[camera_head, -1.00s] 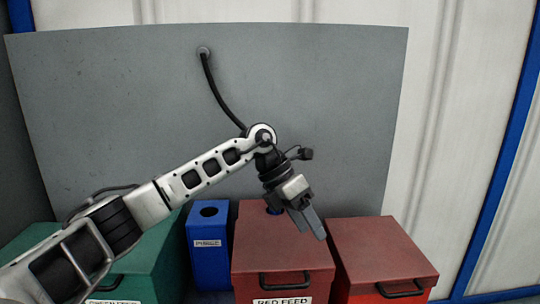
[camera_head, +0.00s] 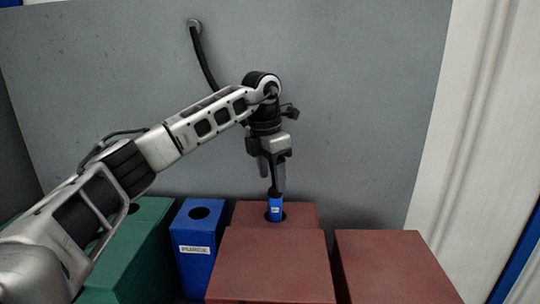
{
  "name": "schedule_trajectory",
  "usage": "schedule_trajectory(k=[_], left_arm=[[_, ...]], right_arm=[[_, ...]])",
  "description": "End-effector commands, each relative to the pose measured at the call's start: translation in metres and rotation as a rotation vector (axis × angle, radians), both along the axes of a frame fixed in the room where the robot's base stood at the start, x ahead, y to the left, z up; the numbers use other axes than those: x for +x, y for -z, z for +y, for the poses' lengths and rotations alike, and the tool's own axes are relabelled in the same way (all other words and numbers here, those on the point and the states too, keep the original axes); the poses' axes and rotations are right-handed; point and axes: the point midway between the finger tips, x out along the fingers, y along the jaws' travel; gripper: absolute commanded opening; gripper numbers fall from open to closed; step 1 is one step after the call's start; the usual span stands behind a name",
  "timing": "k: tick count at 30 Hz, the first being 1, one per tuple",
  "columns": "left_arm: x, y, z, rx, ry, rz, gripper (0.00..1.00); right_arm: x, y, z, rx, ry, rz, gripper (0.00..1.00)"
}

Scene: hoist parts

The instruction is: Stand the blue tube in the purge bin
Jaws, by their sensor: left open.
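My left gripper (camera_head: 272,178) is open and points straight down just above the tube's top end. I cannot tell whether the fingers reach around the tube. The purge bin (camera_head: 196,266) is a narrow blue box with a label reading PURGE, left of the middle red bin. Its top has a dark round hole (camera_head: 200,213) that looks empty. My right gripper is not in view.
A green bin (camera_head: 150,245) stands left of the purge bin, partly behind my left arm. A second red bin (camera_head: 395,265) stands to the right. A grey panel (camera_head: 360,110) with a black hose (camera_head: 202,60) rises behind.

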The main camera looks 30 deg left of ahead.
Motion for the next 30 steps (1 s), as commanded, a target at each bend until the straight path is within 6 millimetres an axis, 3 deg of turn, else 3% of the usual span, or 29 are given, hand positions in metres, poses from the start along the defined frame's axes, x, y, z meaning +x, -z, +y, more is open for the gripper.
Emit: schedule_trajectory(k=[6,12,18,26,27,30], left_arm=[[0.004,0.045,-0.002,0.0,0.0,0.003,0.58],[0.007,0.074,-0.004,0.0,0.0,0.002,0.58],[0.009,0.086,-0.004,0.0,0.0,0.001,0.58],[0.009,0.087,-0.004,0.0,0.0,0.0,0.58],[0.009,0.087,-0.004,0.0,0.0,0.0,0.55],[0.009,0.087,-0.004,0.0,0.0,0.0,0.27]], right_arm=[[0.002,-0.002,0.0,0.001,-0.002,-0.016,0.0],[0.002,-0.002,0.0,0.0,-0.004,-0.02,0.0],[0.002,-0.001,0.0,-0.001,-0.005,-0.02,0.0],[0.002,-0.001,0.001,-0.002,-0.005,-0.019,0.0],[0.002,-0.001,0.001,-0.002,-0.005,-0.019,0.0],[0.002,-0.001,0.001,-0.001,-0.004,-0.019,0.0]])
